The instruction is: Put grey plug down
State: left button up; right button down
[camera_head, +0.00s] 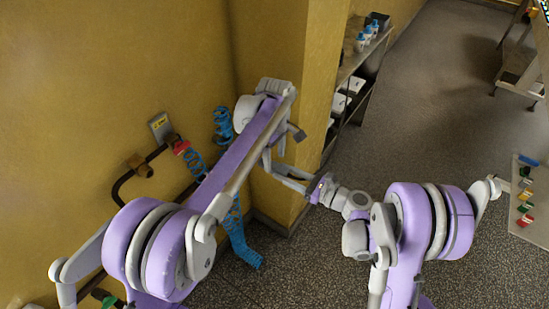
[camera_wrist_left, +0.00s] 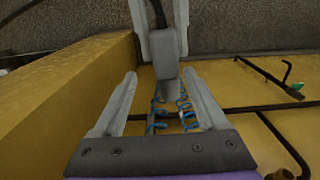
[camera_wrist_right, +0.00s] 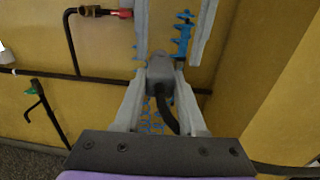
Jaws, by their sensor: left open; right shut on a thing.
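The grey plug (camera_wrist_right: 160,72) is between the fingers of my right gripper (camera_wrist_right: 160,78), which is shut on it. A dark cable curves from it towards that gripper. In the left wrist view the plug (camera_wrist_left: 166,62) shows between the spread fingers of my left gripper (camera_wrist_left: 161,74), which is open, with a gap on both sides. The two grippers face each other, and the right gripper's fingers show beyond the plug. In the head view the grippers meet near the wall corner, and the plug is too small to make out.
Blue coiled hose (camera_head: 238,235) hangs by the yellow wall (camera_head: 110,60), beside dark pipes with a red fitting (camera_head: 181,147). A yellow pillar (camera_head: 275,40) stands behind the grippers. A shelf (camera_head: 352,65) with bottles stands beyond it. Speckled floor (camera_head: 430,110) is clear at centre right.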

pick_arm(q)
jog(key=shift+f, duration=0.5)
jog(key=c, duration=1)
grip_shut()
pick_arm(e)
jog(key=shift+s+a, duration=0.1)
pick_arm(q)
jog(key=shift+d, duration=0.1)
pick_arm(e)
jog(key=shift+s, duration=0.1)
jog(key=c, duration=0.5)
grip_release()
jog(key=shift+o, duration=0.6)
